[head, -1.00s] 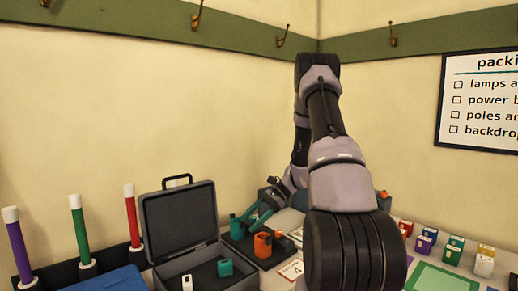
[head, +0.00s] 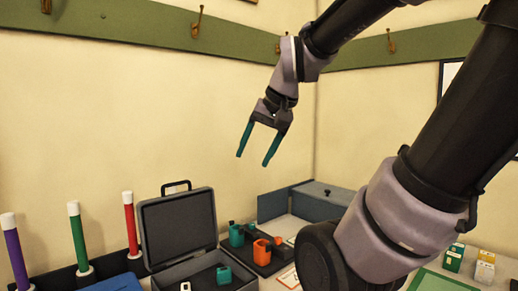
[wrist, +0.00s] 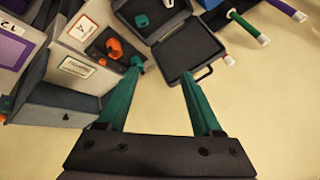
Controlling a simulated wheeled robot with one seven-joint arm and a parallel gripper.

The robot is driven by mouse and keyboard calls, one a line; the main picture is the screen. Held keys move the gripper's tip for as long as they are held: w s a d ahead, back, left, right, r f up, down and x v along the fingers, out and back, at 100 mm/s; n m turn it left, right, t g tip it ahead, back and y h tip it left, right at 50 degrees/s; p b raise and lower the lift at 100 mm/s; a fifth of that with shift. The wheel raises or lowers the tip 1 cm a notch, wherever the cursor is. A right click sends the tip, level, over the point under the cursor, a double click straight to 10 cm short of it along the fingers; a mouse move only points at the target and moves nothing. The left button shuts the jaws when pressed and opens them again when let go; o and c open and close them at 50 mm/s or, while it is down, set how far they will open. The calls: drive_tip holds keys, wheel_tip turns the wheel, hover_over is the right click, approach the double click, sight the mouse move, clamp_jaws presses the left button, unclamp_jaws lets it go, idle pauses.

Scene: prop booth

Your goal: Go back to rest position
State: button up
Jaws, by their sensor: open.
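My gripper (head: 258,145) hangs in the air in the head view, above and behind the table things, in front of the cream wall. Its two teal fingers are apart and point down. The wrist view also shows the gripper (wrist: 162,75) with nothing between its fingers. My arm reaches in from the right and covers part of the table at the right. The table surface under the arm is hidden.
An open grey case (head: 180,225) holds a teal piece (head: 224,273) and a white piece. A dark tray (head: 263,268) beside it holds an orange piece (head: 262,250). Purple, green (head: 77,235) and red poles stand at the left. Hooks line the green rail (head: 120,22).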

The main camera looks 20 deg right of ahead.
drive_tip(key=shift+s+r+n+t, duration=0.15)
drive_tip(key=shift+s+r+t, duration=0.15)
drive_tip(key=shift+s, duration=0.2)
drive_tip(key=shift+s+r+n+t, duration=0.15)
drive_tip(key=shift+s+r+t, duration=0.15)
drive_tip(key=shift+s, duration=0.15)
idle(0.5)
